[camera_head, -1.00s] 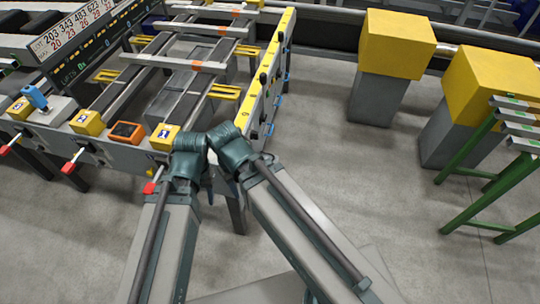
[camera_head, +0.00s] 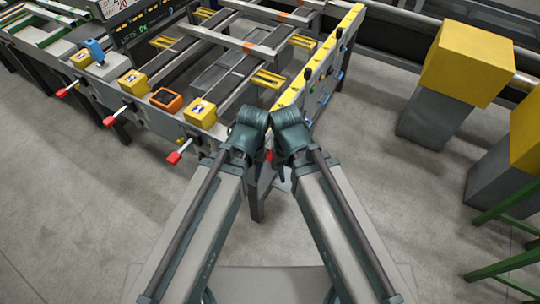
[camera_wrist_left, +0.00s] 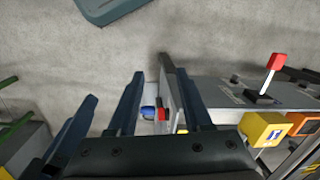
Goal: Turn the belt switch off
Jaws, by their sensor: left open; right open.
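Red-handled levers stick out along the front of the runout table (camera_head: 150,122): one at the left (camera_head: 66,89), one in the middle (camera_head: 112,117) and one nearest my arms (camera_head: 180,152). The nearest also shows in the left wrist view (camera_wrist_left: 272,66), tilted up from a dark base. A blue device (camera_head: 95,50) sits on a grey box at the far left. No readable label tells which is the belt switch. My left gripper (camera_wrist_left: 160,100) is open and empty, left of the lever in its wrist view. My right gripper (camera_head: 281,178) is mostly hidden behind its wrist; it is open.
Yellow boxes (camera_head: 201,112) and an orange-framed box (camera_head: 165,99) line the table front. A yellow rail (camera_head: 330,55) edges its right side. Yellow-topped grey blocks (camera_head: 465,62) and a green stand (camera_head: 505,270) are at the right. The floor in front is clear.

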